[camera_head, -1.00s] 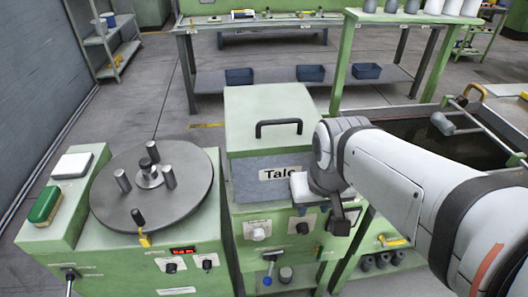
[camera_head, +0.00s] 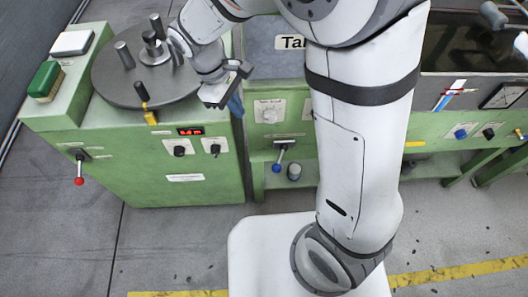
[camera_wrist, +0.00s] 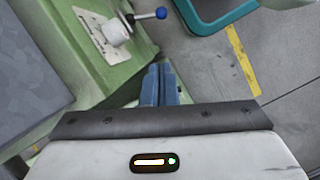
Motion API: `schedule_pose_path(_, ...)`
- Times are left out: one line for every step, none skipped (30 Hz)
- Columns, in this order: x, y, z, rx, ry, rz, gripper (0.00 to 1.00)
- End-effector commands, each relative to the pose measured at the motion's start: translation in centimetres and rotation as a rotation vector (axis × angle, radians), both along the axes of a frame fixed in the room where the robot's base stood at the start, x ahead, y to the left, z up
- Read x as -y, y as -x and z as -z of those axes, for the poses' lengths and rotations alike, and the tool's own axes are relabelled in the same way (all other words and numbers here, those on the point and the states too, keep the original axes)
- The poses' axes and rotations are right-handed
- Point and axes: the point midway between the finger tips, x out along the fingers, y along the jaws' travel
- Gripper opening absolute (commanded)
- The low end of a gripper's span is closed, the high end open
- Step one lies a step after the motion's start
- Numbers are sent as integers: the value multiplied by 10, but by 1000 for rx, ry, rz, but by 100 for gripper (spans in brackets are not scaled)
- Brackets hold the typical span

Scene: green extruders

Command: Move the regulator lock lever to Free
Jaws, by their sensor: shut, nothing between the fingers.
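My gripper (camera_head: 236,106) is over the gap between the turntable machine and the talc machine, to the left of the talc machine's dial. Its blue fingers are together and empty in the wrist view (camera_wrist: 160,72). I cannot tell which handle is the regulator lock lever. A blue-ball lever (camera_head: 279,157) hangs below the dial and shows beyond the fingers in the wrist view (camera_wrist: 150,15). A red-ball lever (camera_head: 79,168) hangs at the left machine's front. A black handle with a yellow tag (camera_head: 146,105) stands at the turntable's front edge. No Free marking is readable.
The white dial (camera_head: 268,111) is on the green front panel. The round turntable (camera_head: 110,75) carries several upright pegs. Two small knobs (camera_head: 179,151) sit under a red display. My arm covers much of the talc machine.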

Motion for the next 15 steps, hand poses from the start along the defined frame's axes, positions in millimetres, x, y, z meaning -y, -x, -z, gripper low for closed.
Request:
schedule_pose_path(-13,0,20,-25,23,-55,0)
schedule_pose_path(-20,0,26,-35,34,-83,0)
schedule_pose_path(-28,0,35,-49,48,-120,0)
schedule_pose_path(-34,0,41,-57,59,-146,0)
schedule_pose_path(-39,0,46,-67,68,-167,0)
schedule_pose_path(-45,1,52,-77,79,-193,0)
schedule_pose_path(-48,1,56,-83,86,-210,0)
schedule_pose_path(-52,2,59,-89,92,-225,0)
schedule_pose_path(-55,2,62,-94,98,-239,0)
schedule_pose_path(-57,2,64,-97,103,-248,0)
schedule_pose_path(-58,2,66,-100,105,-255,0)
schedule_pose_path(-60,2,67,-102,108,-262,0)
schedule_pose_path(-60,2,67,-103,109,-264,0)
schedule_pose_path(-61,2,67,-104,109,-266,0)
schedule_pose_path(-61,2,67,-105,110,-267,0)
